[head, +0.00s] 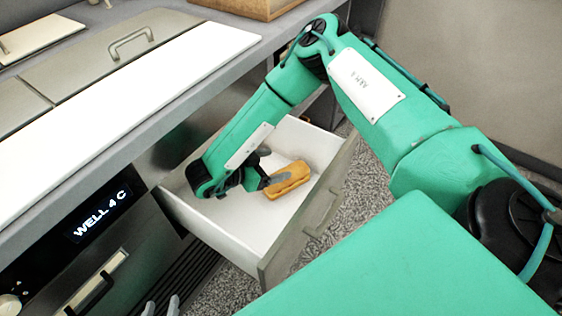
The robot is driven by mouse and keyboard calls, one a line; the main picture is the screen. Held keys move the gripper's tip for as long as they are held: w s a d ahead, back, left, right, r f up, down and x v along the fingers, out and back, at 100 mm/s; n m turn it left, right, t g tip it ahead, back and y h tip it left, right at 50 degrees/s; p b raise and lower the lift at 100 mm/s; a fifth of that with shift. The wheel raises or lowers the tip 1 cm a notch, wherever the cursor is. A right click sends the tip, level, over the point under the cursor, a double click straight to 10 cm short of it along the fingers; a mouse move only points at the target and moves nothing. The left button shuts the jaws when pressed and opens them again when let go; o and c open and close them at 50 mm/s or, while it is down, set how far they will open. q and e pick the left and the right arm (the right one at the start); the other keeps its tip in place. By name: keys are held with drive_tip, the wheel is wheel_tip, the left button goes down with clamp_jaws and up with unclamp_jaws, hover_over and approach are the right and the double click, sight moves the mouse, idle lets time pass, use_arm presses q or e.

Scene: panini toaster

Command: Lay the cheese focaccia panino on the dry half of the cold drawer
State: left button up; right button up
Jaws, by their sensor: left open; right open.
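The panino (289,183), an orange-brown loaf, lies on the white floor of the pulled-out cold drawer (256,228), toward its far right part. No divider between drawer halves shows, and I cannot tell which half is dry. My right gripper (272,181) reaches down into the drawer. Its jaws are open right at the panino's left side, and a finger overlaps it in the picture; I cannot tell whether they touch. My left gripper (160,306) shows only as two grey fingertips, apart and empty, at the bottom edge.
A counter with a long white board (130,105) runs along the left, above a display (101,215) reading "WELL 4 C". A metal lid with a handle (131,42) lies behind the board. A wooden box (235,6) stands at the back. My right arm covers much of the right side.

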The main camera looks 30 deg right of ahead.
drive_tip(key=shift+v, duration=2)
